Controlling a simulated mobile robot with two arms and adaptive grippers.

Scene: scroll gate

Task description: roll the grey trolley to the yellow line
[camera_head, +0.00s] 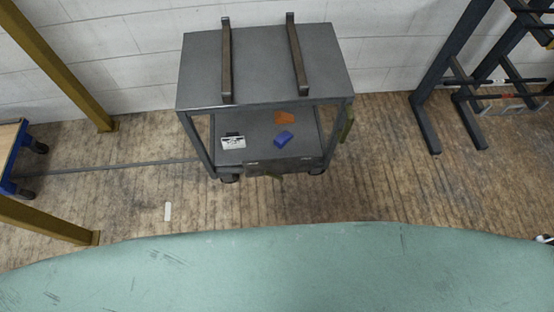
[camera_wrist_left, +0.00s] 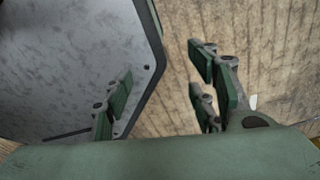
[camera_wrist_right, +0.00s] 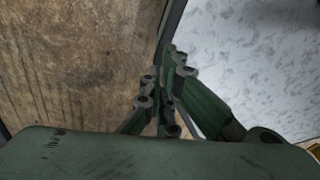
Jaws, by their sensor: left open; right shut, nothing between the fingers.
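The grey trolley (camera_head: 262,66) stands on the wooden floor near the white wall, in the middle of the head view. Two dark rails (camera_head: 298,60) are fixed on its top. Its lower shelf (camera_head: 262,132) holds a white card, a blue block (camera_head: 284,139) and an orange piece (camera_head: 285,117). No yellow line can be made out on the floor. My left gripper (camera_wrist_left: 162,98) is open and empty, over a grey panel edge and floor. My right gripper (camera_wrist_right: 164,98) is shut and empty, by a pale mottled panel edge. Neither gripper shows in the head view.
Yellow posts (camera_head: 62,65) stand at the left, with a blue-framed cart (camera_head: 14,150) between them. A thin grey strip (camera_head: 110,167) runs along the floor to the trolley. A dark rack (camera_head: 440,90) stands at the right. Floor around the trolley's sides is mostly clear.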

